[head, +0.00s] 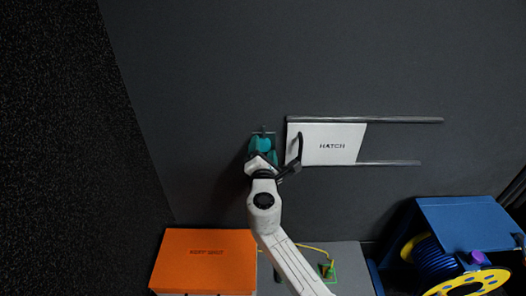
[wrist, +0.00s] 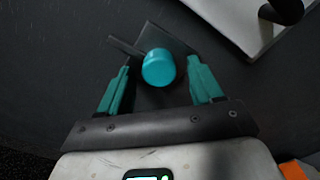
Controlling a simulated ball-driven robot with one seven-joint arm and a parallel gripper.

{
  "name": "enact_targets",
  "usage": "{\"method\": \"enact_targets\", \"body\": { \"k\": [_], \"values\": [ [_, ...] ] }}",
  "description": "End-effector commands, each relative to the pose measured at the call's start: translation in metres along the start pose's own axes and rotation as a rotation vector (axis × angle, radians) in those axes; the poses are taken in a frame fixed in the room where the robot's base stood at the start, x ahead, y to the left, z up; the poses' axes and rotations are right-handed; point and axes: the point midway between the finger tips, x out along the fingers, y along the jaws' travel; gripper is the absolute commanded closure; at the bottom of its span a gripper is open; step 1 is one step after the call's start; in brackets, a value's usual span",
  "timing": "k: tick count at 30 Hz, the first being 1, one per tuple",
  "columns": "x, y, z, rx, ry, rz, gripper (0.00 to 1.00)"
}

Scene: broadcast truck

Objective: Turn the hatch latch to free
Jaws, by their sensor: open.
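The hatch (head: 345,150) is a white panel marked HATCH with a dark handle at its left end, set between two rails on the dark wall. Its corner shows at the top right of the wrist view (wrist: 232,22). The latch is a round teal knob (wrist: 159,68) on a dark plate, left of the hatch, with a thin dark bar pointing to the upper left in the wrist view. My gripper (wrist: 160,64) is open, its teal fingers on either side of the knob, with gaps showing. In the head view my wrist mostly hides the knob.
The two metal rails (head: 405,120) run right from the hatch. Below are an orange case (head: 205,262), a grey surface (head: 350,262) with a green-framed item and a yellow cable, and a blue and yellow cable reel (head: 430,262). The wall around the latch is clear.

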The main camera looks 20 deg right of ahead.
Motion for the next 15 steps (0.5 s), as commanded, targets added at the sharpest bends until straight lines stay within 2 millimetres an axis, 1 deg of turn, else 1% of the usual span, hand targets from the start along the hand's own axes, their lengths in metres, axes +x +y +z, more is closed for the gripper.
{"method": "enact_targets", "body": {
  "k": [4, 7, 11, 15],
  "values": [
    [-0.004, 0.0, 0.0, 0.0, 0.0, -0.001, 0.35],
    [-0.015, 0.001, 0.001, 0.001, 0.001, 0.0, 0.35],
    [-0.038, 0.001, 0.0, 0.001, 0.003, 0.0, 0.35],
    [-0.066, 0.001, 0.0, 0.002, 0.003, -0.001, 0.35]
  ]
}}
